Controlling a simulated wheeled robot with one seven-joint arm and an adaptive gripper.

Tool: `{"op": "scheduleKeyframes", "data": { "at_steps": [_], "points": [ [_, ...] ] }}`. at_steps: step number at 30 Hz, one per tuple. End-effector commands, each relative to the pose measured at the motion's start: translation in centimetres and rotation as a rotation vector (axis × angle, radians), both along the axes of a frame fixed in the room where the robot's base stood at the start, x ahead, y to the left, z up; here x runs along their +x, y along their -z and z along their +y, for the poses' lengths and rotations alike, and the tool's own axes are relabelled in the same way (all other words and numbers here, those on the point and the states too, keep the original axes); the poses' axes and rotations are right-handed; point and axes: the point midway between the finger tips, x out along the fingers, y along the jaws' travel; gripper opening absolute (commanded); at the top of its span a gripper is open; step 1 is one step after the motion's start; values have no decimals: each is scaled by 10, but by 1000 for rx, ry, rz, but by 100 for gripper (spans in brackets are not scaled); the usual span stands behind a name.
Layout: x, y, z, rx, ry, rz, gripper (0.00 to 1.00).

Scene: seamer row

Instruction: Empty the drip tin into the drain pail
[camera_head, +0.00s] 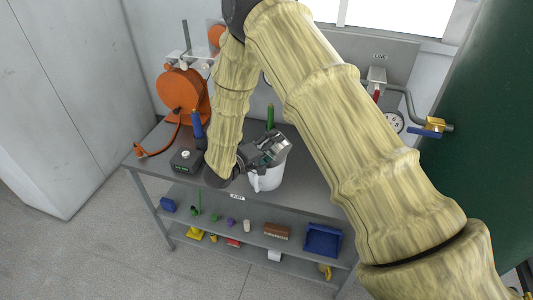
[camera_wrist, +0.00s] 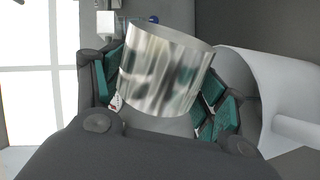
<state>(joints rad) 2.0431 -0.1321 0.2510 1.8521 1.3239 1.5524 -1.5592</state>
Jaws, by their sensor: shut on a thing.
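My gripper (camera_head: 268,152) is shut on a shiny metal tin (camera_wrist: 165,72), the drip tin. The teal finger pads press on both sides of it in the wrist view. In the head view the tin (camera_head: 281,145) shows partly behind the fingers, tilted well over, just above the white pail (camera_head: 268,181). The white pail (camera_wrist: 262,90) with its handle also shows at the right of the wrist view, close beside the tin. The inside of the tin and the pail's contents are hidden.
The grey bench (camera_head: 310,188) also holds a dark box with a dial (camera_head: 186,160), a blue-topped bottle (camera_head: 196,124) and a green item (camera_head: 270,116). An orange hose reel (camera_head: 183,94) stands behind. A valve pipe (camera_head: 408,108) is at right. Shelves below hold bins and small parts.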

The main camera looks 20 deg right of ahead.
Motion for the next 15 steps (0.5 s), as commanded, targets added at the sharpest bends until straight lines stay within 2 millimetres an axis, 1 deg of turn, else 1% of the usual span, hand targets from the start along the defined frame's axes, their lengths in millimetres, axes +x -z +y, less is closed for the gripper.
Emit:
{"op": "scheduleKeyframes", "data": {
  "at_steps": [15],
  "points": [
    [7, 4, 3, -24, 0, 51, 42]
  ]
}}
